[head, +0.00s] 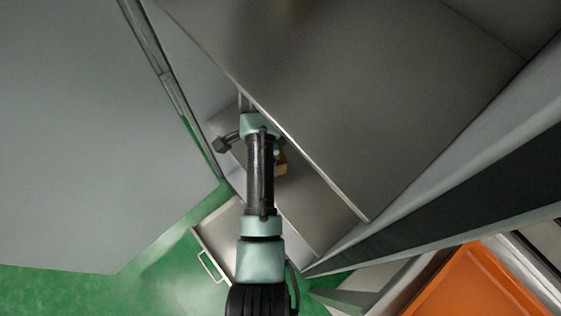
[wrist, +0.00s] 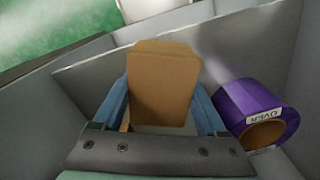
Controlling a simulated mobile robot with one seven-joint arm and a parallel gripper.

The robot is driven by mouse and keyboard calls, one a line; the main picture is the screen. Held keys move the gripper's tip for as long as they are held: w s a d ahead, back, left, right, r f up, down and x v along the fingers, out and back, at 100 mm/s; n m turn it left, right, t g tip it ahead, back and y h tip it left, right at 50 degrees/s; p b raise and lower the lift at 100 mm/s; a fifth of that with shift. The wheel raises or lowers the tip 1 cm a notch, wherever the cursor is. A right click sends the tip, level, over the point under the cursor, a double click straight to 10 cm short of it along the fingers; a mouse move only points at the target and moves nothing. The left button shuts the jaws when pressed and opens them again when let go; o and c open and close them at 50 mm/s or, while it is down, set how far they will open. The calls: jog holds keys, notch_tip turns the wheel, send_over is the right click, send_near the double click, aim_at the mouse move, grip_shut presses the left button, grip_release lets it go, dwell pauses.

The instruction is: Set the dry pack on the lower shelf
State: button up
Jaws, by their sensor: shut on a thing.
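A tan, box-shaped pack (wrist: 162,80), which I take to be the dry pack, stands between the blue-grey fingers of my gripper (wrist: 160,98) in the wrist view. The fingers are shut on its two sides. In the head view my arm reaches in at the edge of the upper shelf (head: 390,90), and my fingers are hidden. A small tan patch (head: 282,162) shows just right of my arm there, over the grey lower surface (head: 318,215). I cannot tell whether the pack touches a surface beneath it.
A purple roll (wrist: 258,112) with a tan core and white label lies close right of my gripper. Grey walls (wrist: 283,50) surround this space. An orange bin (head: 475,285) stands at the lower right of the head view. Green floor (head: 165,255) shows at lower left.

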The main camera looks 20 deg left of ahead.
jog(key=w+d, duration=0.2)
jog(key=w, duration=0.1)
jog(key=shift+w+b, duration=0.15)
jog(key=shift+b, duration=0.15)
jog(key=shift+f, duration=0.85)
notch_tip(320, 180, down, 5)
jog(key=shift+f+b, duration=0.1)
jog(key=shift+b, duration=1.05)
jog(key=shift+w+d, duration=0.1)
jog(key=shift+f, duration=0.1)
jog(key=shift+f, duration=0.15)
jog(key=o, duration=1.4)
